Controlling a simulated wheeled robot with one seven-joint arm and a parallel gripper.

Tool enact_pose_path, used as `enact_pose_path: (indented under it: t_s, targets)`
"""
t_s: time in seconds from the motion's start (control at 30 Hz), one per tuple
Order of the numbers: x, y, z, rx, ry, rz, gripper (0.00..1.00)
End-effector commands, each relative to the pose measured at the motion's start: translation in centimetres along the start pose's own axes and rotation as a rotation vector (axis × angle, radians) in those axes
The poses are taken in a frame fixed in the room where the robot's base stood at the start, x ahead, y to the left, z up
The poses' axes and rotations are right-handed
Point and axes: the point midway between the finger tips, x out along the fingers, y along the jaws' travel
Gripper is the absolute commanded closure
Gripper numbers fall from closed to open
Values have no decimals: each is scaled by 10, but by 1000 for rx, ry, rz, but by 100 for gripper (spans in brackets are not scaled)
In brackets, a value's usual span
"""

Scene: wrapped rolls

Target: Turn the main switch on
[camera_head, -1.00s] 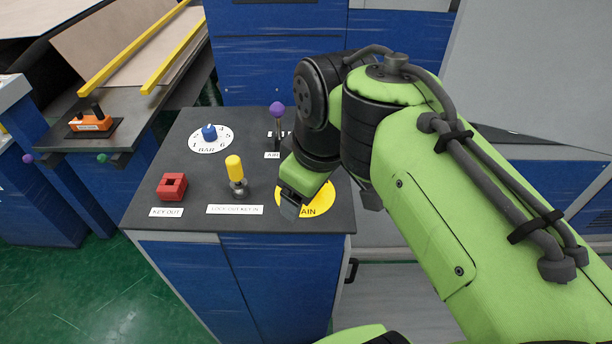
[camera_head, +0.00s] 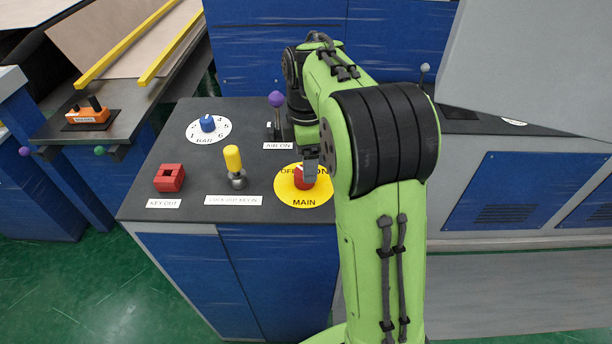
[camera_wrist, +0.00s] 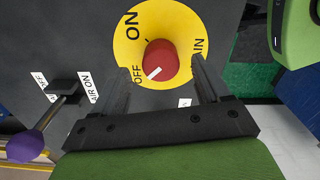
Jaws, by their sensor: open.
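The main switch (camera_head: 301,180) is a red knob on a round yellow plate (camera_head: 304,195) marked OFF, ON and MAIN. It also shows in the wrist view as a red knob (camera_wrist: 161,61), with a white mark that points toward the OFF label. My gripper (camera_head: 311,165) is at the knob in the head view, with the arm hiding part of the plate. In the wrist view, the two fingers of my gripper (camera_wrist: 160,82) are open, one on each side of the knob's near side, with nothing between them that I can see held.
On the dark panel top (camera_head: 160,140) stand a purple-tipped air lever (camera_head: 276,100), a blue pressure knob (camera_head: 207,124), a yellow lock-out key (camera_head: 233,160) and a red key-out block (camera_head: 169,178). The lever also shows at left in the wrist view (camera_wrist: 27,146).

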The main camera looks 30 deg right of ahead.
Motion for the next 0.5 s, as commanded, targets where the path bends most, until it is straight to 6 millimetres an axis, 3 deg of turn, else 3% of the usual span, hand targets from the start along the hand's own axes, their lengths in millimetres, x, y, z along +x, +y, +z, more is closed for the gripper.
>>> enact_pose_path:
  t_s: [0.03, 0.2, 0.5]
  targets:
    - [14, -1, 0, 0, 0, -3, 24]
    - [36, 0, 0, -2, 0, -1, 24]
    - [40, 0, 0, -1, 0, 1, 24]
